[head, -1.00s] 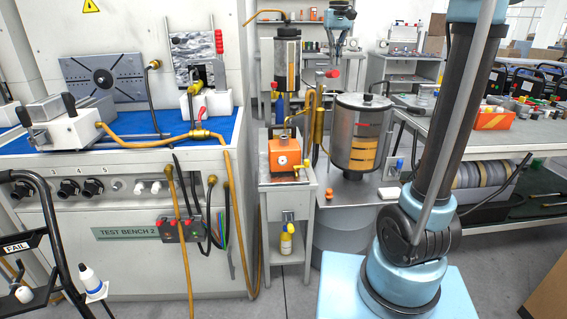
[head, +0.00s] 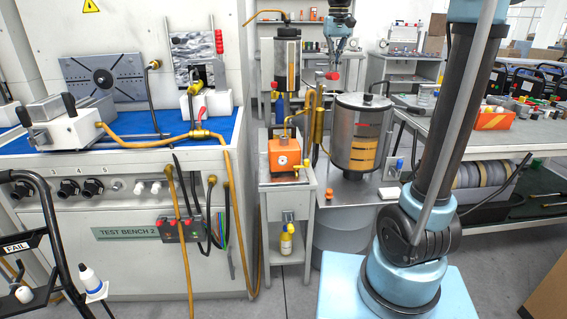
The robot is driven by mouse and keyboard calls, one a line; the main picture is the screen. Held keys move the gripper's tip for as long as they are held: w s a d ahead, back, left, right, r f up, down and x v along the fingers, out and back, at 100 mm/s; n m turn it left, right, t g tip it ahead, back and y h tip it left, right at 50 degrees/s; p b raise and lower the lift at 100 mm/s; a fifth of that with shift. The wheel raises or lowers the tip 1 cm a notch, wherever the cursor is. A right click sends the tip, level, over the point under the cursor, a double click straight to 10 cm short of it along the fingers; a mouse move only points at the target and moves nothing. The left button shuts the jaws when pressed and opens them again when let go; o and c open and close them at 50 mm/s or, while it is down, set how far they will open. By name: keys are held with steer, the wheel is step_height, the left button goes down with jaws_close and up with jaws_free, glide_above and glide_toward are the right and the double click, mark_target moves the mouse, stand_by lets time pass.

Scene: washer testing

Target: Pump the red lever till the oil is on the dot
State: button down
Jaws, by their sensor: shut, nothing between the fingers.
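A red knob (head: 332,75), apparently the end of the red lever, shows above the pump area at upper centre; its shaft is hard to make out. My gripper (head: 335,71) reaches down from the top and is shut and empty, with its tips close to the knob. I cannot tell if they touch. The dot is too small to make out.
Brass pipes (head: 317,112) rise between the pump and the cylinder. A second cylinder (head: 287,60) stands behind. The test bench (head: 115,225) with hoses is on the left, and a grey worktable (head: 480,145) is on the right.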

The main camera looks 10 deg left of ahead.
steer(key=shift+f, duration=4.8)
steer(key=shift+r, duration=5.9)
